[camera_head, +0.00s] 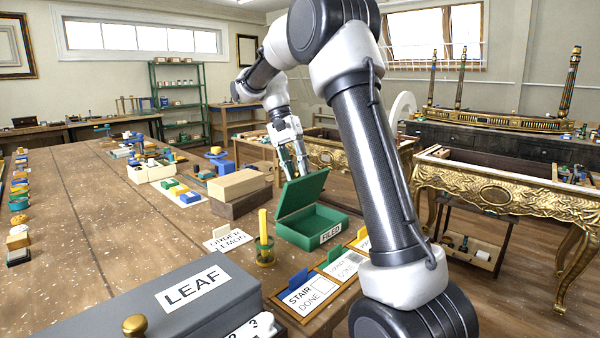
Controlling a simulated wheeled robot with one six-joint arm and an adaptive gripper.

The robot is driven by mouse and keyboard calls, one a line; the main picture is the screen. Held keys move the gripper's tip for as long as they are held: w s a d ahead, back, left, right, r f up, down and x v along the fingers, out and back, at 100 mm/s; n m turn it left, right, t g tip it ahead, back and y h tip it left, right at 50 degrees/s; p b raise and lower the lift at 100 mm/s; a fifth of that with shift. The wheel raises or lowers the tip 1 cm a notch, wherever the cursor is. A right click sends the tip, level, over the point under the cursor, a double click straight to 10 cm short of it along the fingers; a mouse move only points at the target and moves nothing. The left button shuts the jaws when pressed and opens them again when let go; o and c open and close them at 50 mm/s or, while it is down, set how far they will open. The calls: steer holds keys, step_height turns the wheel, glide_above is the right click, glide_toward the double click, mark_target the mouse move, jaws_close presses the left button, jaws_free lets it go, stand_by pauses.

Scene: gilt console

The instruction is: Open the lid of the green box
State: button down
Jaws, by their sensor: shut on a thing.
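The green box (342,225) stands on the wooden table with a white label reading FILED on its front. Its lid (301,192) is raised and tilted up at the left and back side, so the green inside of the box shows. My gripper (295,172) is at the upper edge of the lid, coming from behind and above, and is shut on the lid. The lid hides part of the fingertips, so the exact grip is hard to see.
A pale wooden block on a dark one (237,185) stands close behind left. A glass with a yellow stick (264,247) and a grey LEAF box (160,305) are in front. Label cards (311,297) lie along the right edge.

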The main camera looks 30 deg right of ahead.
steer(key=w+a+f+g+h, duration=0.1)
steer(key=w+a+f+g, duration=0.1)
steer(key=w+f+g, duration=0.1)
steer(key=shift+w+a+g, duration=0.15)
steer(key=shift+w+g, duration=0.55)
steer(key=shift+w, duration=0.6)
steer(key=shift+f, duration=0.1)
steer(key=c, duration=1.2)
jaws_free()
steer(key=shift+w, duration=0.1)
steer(key=shift+o, duration=0.2)
